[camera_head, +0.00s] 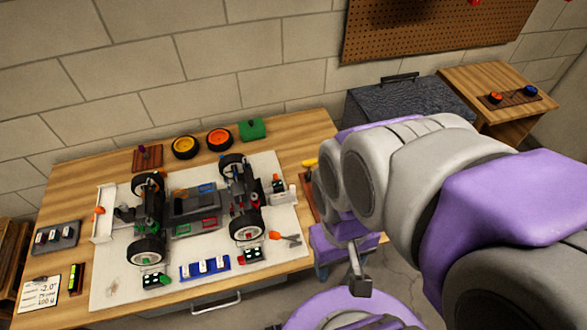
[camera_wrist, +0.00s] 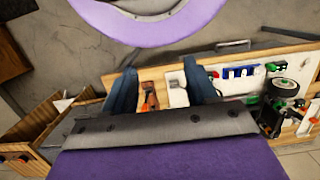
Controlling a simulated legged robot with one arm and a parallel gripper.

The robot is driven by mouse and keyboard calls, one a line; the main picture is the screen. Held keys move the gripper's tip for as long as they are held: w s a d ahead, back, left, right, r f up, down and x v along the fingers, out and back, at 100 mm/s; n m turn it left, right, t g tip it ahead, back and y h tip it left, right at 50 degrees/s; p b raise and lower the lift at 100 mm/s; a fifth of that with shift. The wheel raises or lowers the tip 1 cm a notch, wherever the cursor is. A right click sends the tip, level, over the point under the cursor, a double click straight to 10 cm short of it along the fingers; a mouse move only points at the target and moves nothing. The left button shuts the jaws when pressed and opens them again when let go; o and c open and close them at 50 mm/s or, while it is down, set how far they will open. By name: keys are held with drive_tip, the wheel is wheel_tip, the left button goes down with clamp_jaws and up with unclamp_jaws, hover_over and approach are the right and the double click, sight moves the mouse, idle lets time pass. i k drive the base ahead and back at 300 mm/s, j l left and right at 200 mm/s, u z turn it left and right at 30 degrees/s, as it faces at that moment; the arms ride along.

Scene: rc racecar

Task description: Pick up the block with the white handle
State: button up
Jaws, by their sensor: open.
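My gripper (camera_wrist: 160,85) shows in the wrist view with its two dark blue fingers wide apart and nothing held. Between and beyond the fingers, apart from them, are a small white piece (camera_wrist: 177,95) and an orange and dark item (camera_wrist: 150,97) on the tabletop. I cannot tell which block the white piece belongs to. In the head view, a blue block (camera_head: 187,271) with several white upright pieces stands at the table's front edge; it also shows in the wrist view (camera_wrist: 226,73). A grey block (camera_head: 67,245) with white pieces lies at far left.
A racecar chassis (camera_head: 185,229) on a white mat (camera_head: 110,281) fills the middle of the wooden table (camera_head: 75,188). Yellow (camera_head: 185,147) and orange (camera_head: 219,140) wheels and a green box (camera_head: 252,130) stand behind. A dark cabinet (camera_head: 410,98) and a small table (camera_head: 480,75) stand right.

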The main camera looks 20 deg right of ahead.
sight(284, 197)
drive_tip(key=z, duration=1.45)
drive_tip(key=k+j+z, duration=0.1)
drive_tip(key=j, duration=0.35)
drive_tip(key=k+j+z, duration=0.1)
drive_tip(key=k+j, duration=0.25)
drive_tip(key=k+j+z, duration=0.1)
drive_tip(key=j, duration=0.45)
drive_tip(key=k+j+z, duration=0.15)
drive_tip(key=k+j, duration=0.2)
